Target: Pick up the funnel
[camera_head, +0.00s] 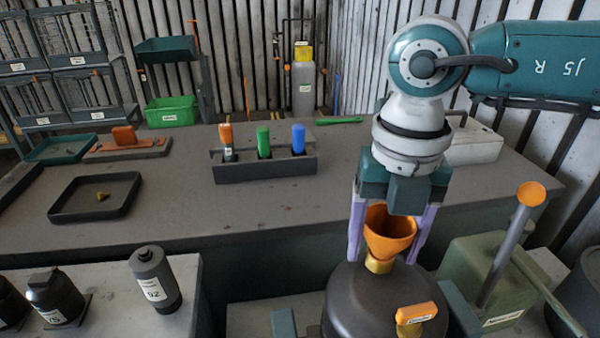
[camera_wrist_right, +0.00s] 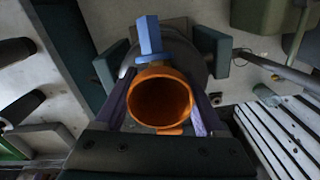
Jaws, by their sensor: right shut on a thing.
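The orange funnel (camera_head: 388,236) stands over the yellow neck on top of a dark round housing (camera_head: 365,299). My right gripper (camera_head: 386,250) comes down from above, with its two purple fingers on either side of the funnel, shut on it. In the right wrist view the funnel's round mouth (camera_wrist_right: 160,98) faces the camera between the fingers (camera_wrist_right: 160,118). The funnel's lower end is hidden at the neck, so I cannot tell whether it is still inside. My left gripper is not in view.
An orange-handled valve (camera_head: 416,313) sits on the housing's front. A green box with an orange-knobbed lever (camera_head: 531,194) stands close at right. A bottle rack (camera_head: 265,170) and a black tray (camera_head: 93,211) rest on the table behind. Dark bottles (camera_head: 155,278) stand at front left.

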